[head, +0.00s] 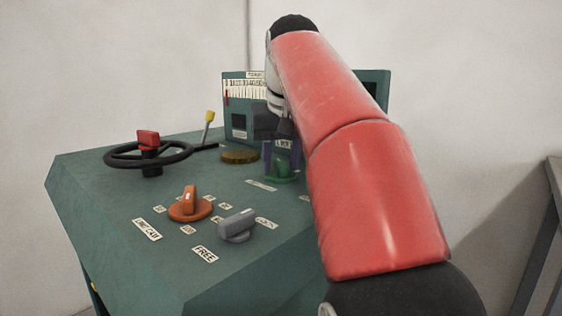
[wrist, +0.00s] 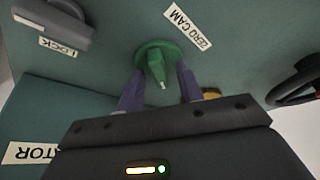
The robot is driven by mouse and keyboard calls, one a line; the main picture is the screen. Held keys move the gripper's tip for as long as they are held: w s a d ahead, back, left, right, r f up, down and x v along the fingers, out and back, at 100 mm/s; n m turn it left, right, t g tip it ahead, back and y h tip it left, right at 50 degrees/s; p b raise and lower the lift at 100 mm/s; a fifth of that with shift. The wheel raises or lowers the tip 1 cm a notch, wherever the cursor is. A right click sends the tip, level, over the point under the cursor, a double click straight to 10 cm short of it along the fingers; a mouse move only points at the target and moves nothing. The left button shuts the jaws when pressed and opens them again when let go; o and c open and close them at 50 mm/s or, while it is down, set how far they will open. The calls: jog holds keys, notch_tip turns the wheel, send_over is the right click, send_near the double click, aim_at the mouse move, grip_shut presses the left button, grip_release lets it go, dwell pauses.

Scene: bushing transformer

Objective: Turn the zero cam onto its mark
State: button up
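The zero cam is a green round knob with a raised pointer grip (wrist: 156,62), in the wrist view beside its "ZERO CAM" label (wrist: 188,27). A small pale line shows at the end of its grip. In the head view the green knob (head: 282,174) is partly hidden by my gripper. My gripper (wrist: 161,76) has its two purple fingers apart, one on each side of the grip, with gaps visible between. In the head view my gripper (head: 282,156) points down over the knob. I cannot make out a separate target mark on the panel.
The green console (head: 110,220) also carries an orange knob (head: 188,205), a grey knob (head: 236,226), a black handwheel (head: 172,159) with a red block, a yellow-tipped lever (head: 209,117) and a brass disc (head: 240,157). An upright gauge panel (head: 236,105) stands behind.

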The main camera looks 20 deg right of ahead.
grip_shut()
jog(key=shift+a+r+m+p, duration=0.1)
jog(key=shift+r+m+p, duration=0.05)
jog(key=shift+m+p, duration=0.25)
jog(key=m+p, duration=0.1)
jog(key=m, duration=0.1)
jog(key=m+h+p, duration=0.1)
jog(key=shift+a+m+g+h, duration=0.1)
jog(key=shift+m+g+h, duration=0.2)
jog(key=shift+m, duration=0.1)
jog(key=m+h+p, duration=0.1)
jog(key=m, duration=0.2)
jog(key=shift+w+g, duration=0.15)
jog(key=shift+g, duration=0.25)
jog(key=shift+m+g+h, duration=0.3)
jog(key=shift+m+g, duration=0.2)
jog(key=shift+m, duration=1.1)
